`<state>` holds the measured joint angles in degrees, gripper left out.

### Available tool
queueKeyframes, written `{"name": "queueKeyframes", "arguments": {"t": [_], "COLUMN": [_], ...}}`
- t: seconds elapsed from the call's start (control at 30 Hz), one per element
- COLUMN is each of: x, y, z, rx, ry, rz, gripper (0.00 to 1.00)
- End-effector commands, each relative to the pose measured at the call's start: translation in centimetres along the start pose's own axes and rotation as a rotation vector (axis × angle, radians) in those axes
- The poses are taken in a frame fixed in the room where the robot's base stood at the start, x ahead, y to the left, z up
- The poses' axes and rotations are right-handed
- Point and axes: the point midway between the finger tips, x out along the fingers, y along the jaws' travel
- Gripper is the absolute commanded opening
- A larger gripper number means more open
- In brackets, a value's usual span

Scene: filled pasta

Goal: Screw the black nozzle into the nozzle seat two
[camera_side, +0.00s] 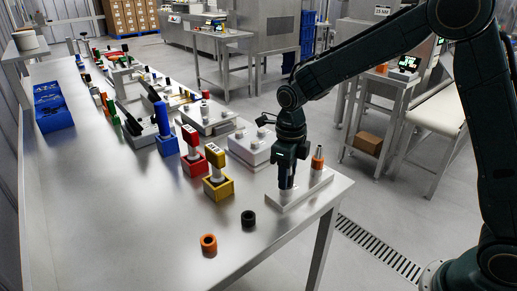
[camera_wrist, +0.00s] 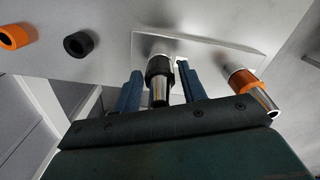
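The black nozzle (camera_wrist: 160,72), a black collar with a silver tip, stands upright on the pale seat plate (camera_wrist: 220,45) in the wrist view. My gripper (camera_wrist: 159,68) points down around it, one blue finger on each side with narrow gaps showing, so it looks open. In the side view my gripper (camera_side: 287,184) is low over the left part of the plate (camera_side: 300,195) and hides most of the nozzle. An orange-collared silver nozzle (camera_side: 317,160) stands at the plate's other end, and it also shows in the wrist view (camera_wrist: 243,80). No seat numbers are readable.
A loose black ring (camera_side: 248,218) and a loose orange ring (camera_side: 208,244) lie on the table in front of the plate. Yellow (camera_side: 219,188), red (camera_side: 195,165) and blue (camera_side: 167,145) blocks stand left of my gripper. The table's left front is clear.

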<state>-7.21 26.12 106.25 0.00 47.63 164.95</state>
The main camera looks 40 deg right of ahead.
Motion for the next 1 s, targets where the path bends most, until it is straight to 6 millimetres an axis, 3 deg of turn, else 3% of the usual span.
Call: {"name": "queueKeyframes", "arguments": {"t": [0.07, 0.47, 1.0], "x": [0.00, 0.01, 0.00], "y": [0.00, 0.00, 0.00], "z": [0.00, -0.01, 0.00], "rx": [0.000, -0.030, -0.421], "ry": [0.000, 0.000, 0.000], "rz": [0.000, 0.000, 0.000], "gripper": [0.55, 0.55, 0.55]}}
